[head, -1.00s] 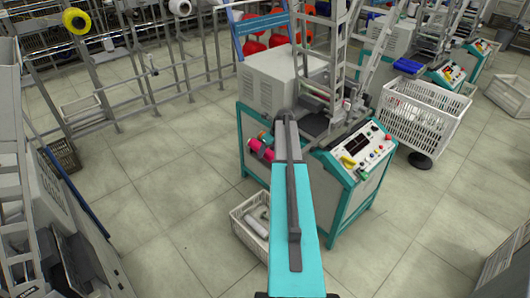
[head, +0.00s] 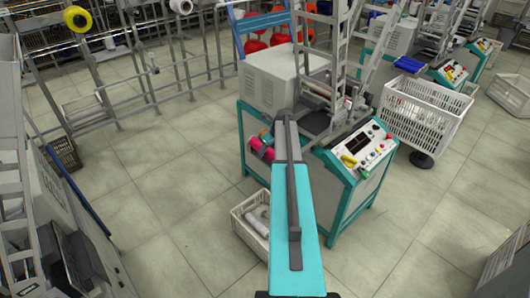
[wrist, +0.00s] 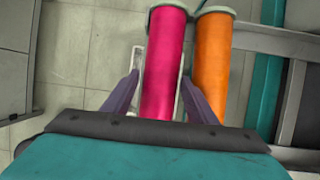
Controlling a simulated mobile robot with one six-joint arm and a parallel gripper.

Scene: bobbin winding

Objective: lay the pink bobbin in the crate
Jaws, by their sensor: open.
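The pink bobbin (wrist: 165,65) lies between the two fingers of my gripper (wrist: 162,95) in the wrist view. The fingers are apart, one on each side, with a gap at the left; I cannot tell if the right finger touches it. The pink bobbin also shows in the head view (head: 266,152), on the side of the teal machine.
An orange bobbin (wrist: 210,65) lies close beside the pink one, to its right. The teal machine (head: 345,205) with its control panel stands around my arm's far end. A white basket (head: 428,110) on a stand is at the right.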

